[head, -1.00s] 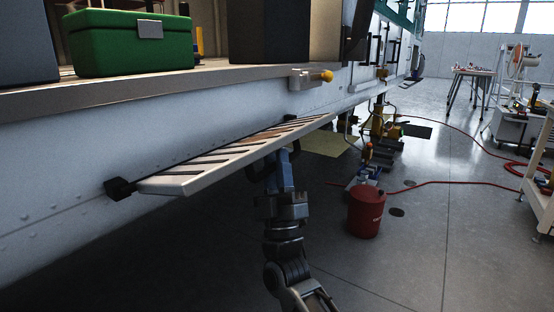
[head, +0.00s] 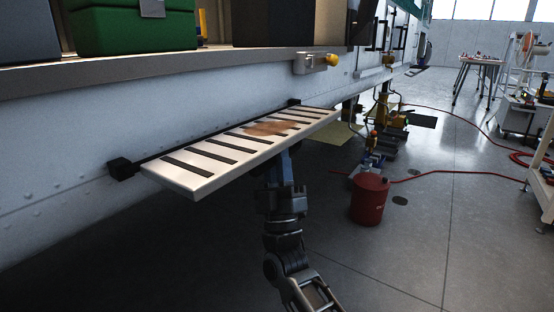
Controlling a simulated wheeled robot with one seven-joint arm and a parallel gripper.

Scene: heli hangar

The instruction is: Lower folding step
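The folding step (head: 215,165) is a white board with black grip strips and a brown stain, hinged by black brackets (head: 122,168) to the white helicopter side. It stands out from the wall, close to level, with its top face showing. My gripper (head: 279,165) is under the outer edge of the step, towards its far half. The blue part of it shows just below the edge. The fingertips are hidden behind the board, so I cannot see whether they touch it or are open.
A green case (head: 135,25) stands on the cabin floor ledge. A red bucket (head: 369,200) and red hose (head: 450,176) are on the floor to the right. The floor in front is clear.

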